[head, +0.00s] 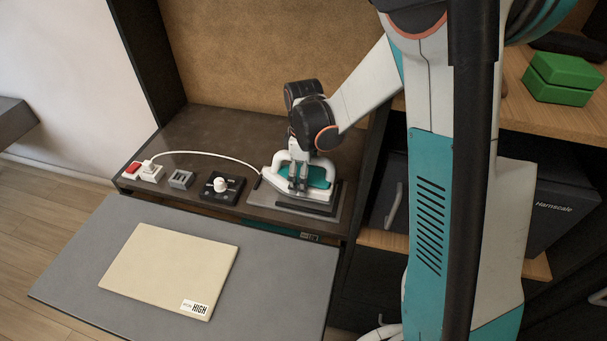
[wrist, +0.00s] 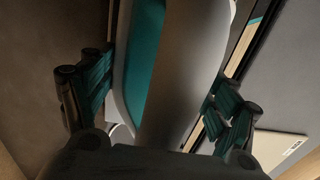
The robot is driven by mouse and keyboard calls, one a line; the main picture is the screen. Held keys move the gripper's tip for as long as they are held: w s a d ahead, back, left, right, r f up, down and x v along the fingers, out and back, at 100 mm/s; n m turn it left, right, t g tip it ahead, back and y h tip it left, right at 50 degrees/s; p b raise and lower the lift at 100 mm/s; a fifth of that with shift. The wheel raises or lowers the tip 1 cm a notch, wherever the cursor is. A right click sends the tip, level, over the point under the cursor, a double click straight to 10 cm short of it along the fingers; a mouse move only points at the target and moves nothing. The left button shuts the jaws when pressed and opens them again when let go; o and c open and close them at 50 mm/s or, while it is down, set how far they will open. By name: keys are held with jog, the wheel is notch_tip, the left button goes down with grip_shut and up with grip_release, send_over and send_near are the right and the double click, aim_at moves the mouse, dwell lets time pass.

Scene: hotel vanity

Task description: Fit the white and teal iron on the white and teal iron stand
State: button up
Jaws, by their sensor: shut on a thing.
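The white and teal iron (head: 320,178) is at the right end of the dark shelf in the head view. My gripper (head: 298,183) is above it and shut on its white handle. In the wrist view the iron (wrist: 185,75) fills the middle, with a finger of my gripper (wrist: 160,98) on each side. Beneath the iron is a grey plate with a dark raised edge (head: 321,209), seemingly the stand. The iron hides most of it, and I cannot tell whether the iron touches it or is fully seated.
A white cord (head: 205,153) runs from a plug and red switch (head: 132,167) toward the iron. A dial box (head: 222,189) and a small grey block (head: 182,179) stand left of the plate. A grey board (head: 75,260) in front holds a cream panel (head: 170,268).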

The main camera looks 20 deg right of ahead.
jog(key=shift+f+b, duration=1.3)
jog(key=shift+f, duration=0.2)
dwell(1.4)
jog(key=o, duration=2)
jog(key=shift+o, duration=0.2)
notch_tip(320, 180, up, 12)
jog(key=shift+r, duration=0.1)
jog(key=shift+s, duration=0.1)
